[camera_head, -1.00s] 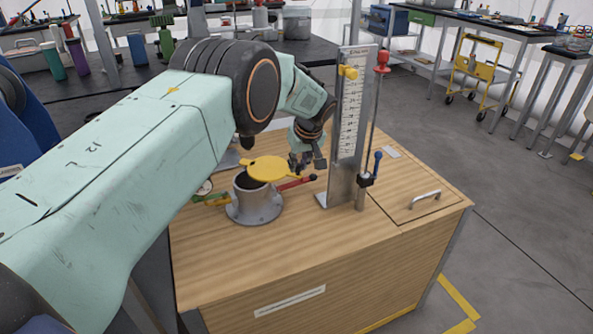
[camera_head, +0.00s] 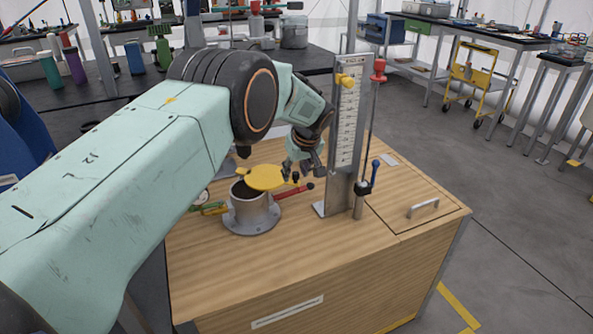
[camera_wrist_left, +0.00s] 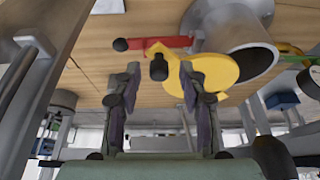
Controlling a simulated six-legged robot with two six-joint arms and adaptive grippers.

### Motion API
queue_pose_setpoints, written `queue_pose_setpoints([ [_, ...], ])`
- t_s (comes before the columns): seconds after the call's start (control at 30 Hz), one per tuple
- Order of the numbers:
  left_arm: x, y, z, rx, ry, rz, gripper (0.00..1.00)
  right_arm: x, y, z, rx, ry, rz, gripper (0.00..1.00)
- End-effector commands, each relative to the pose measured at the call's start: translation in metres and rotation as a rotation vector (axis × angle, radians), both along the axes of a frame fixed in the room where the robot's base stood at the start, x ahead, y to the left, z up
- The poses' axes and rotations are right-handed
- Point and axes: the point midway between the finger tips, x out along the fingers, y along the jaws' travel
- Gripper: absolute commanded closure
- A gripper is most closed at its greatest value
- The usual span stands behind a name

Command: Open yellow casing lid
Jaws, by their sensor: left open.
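The yellow lid (camera_head: 266,179) sits at an angle over the right part of the grey flanged casing (camera_head: 252,214), leaving part of its dark opening uncovered on the left. The wrist view shows the round lid (camera_wrist_left: 214,68) with a black knob (camera_wrist_left: 158,68) at its near end, beside the casing's mouth (camera_wrist_left: 226,28). My left gripper (camera_head: 303,171) is just right of the lid. Its two open fingers (camera_wrist_left: 158,88) stand apart on either side of the knob's line, with the right finger overlapping the lid's edge. Contact cannot be told. My right gripper is not seen.
A red-handled lever (camera_head: 291,192) lies right of the casing. A gauge with green and yellow parts (camera_head: 212,208) is at left. The wooden top's front is clear.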

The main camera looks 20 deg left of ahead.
Motion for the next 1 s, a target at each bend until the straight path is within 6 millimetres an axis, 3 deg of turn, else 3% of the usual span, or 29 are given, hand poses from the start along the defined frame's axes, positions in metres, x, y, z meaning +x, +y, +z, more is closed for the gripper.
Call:
queue_pose_setpoints([
  [0.27,0.0,-0.002,0.007,-0.001,-0.002,-0.001,0.58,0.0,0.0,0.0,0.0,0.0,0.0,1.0],
  [0.7,-0.021,-0.025,0.082,0.0,-0.003,-0.001,0.58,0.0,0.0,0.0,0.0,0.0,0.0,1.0],
  [1.0,-0.03,-0.034,0.109,0.0,0.0,-0.001,0.58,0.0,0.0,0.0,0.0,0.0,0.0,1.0],
])
